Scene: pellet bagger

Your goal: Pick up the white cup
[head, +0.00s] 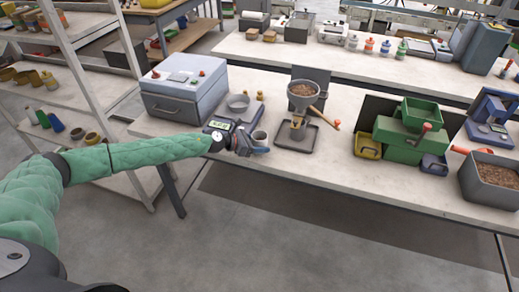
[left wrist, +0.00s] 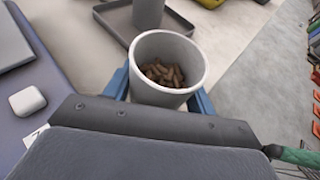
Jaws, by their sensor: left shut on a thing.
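The white cup (left wrist: 146,49) holds brown pellets and sits between the blue fingers of my left gripper (left wrist: 160,92) in the left wrist view. The fingers are shut on its sides. In the head view the cup (head: 260,138) shows small at the front edge of the white table, with my left gripper (head: 257,149) around it. I cannot tell whether the cup touches the table. My right gripper is in neither view.
A funnel (head: 302,92) with pellets stands over a dark tray (head: 281,137) to the right. A blue-grey box (head: 184,100) is at the left, a green machine (head: 402,135) further right.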

